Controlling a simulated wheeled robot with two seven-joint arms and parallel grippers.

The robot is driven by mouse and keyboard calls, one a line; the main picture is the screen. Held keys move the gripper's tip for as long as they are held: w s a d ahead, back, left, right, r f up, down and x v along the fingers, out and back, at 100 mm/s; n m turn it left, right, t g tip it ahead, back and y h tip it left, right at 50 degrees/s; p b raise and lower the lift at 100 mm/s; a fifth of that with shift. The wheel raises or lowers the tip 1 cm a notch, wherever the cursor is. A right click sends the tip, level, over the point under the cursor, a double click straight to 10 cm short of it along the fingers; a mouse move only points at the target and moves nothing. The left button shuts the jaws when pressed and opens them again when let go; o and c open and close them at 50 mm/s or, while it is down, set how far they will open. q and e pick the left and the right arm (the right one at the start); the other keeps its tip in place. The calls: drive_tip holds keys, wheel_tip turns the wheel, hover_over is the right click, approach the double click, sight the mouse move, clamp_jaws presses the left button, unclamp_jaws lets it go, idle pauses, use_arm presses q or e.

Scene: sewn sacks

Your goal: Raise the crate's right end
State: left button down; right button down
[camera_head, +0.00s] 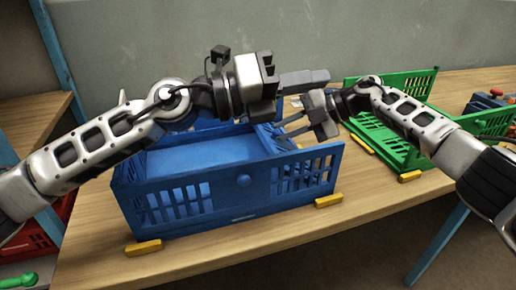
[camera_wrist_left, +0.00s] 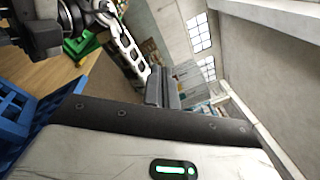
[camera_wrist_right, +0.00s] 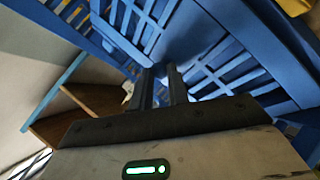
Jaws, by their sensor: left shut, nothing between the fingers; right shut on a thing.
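The blue crate (camera_head: 243,182) stands on the wooden table, its slotted front wall facing me. Its floor or contents show as a smooth blue surface (camera_head: 200,152). My right gripper (camera_head: 284,127) reaches in from the right and is shut on the crate's right end near the top rim. In the right wrist view its fingers (camera_wrist_right: 161,72) are against the blue slatted wall (camera_wrist_right: 215,60). My left gripper (camera_head: 326,76) is shut and empty above the crate's back right, pointing right. In the left wrist view its fingers (camera_wrist_left: 164,72) hold nothing. My arms hide the crate's back right.
A green crate (camera_head: 420,152) stands to the right on the table, with red and blue items (camera_head: 488,102) beside it. A red crate (camera_head: 40,235) is low at left.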

drive_tip(key=shift+d, duration=0.1)
use_arm(q)
drive_tip(key=w+a+r+m+y, duration=0.2)
drive_tip(key=w+a+r+m, duration=0.1)
drive_tip(key=w, duration=0.2)
drive_tip(key=w+a+f+m+g+y, duration=0.1)
drive_tip(key=a+f+m+y, duration=0.2)
drive_tip(key=a+f+y, duration=0.4)
drive_tip(key=a+f+m+g+y, duration=0.1)
drive_tip(key=a+f+m+y, duration=0.3)
drive_tip(key=f, duration=0.6)
drive_tip(key=shift+n+h, duration=0.4)
drive_tip(key=x, duration=0.8)
drive_tip(key=shift+w+a+f, duration=0.1)
drive_tip(key=shift+w+f, duration=0.05)
drive_tip(key=shift+w, duration=0.15)
drive_tip(key=shift+w+d+r, duration=0.2)
drive_tip(key=shift+d+r, duration=0.2)
drive_tip(key=shift+d, duration=0.15)
drive_tip(key=shift+w+d+r, duration=0.2)
drive_tip(key=shift+d+r, duration=0.2)
drive_tip(key=shift+d, duration=0.15)
drive_tip(key=shift+d+r, duration=0.25)
drive_tip(key=shift+r, duration=0.25)
drive_tip(key=shift+w, duration=0.1)
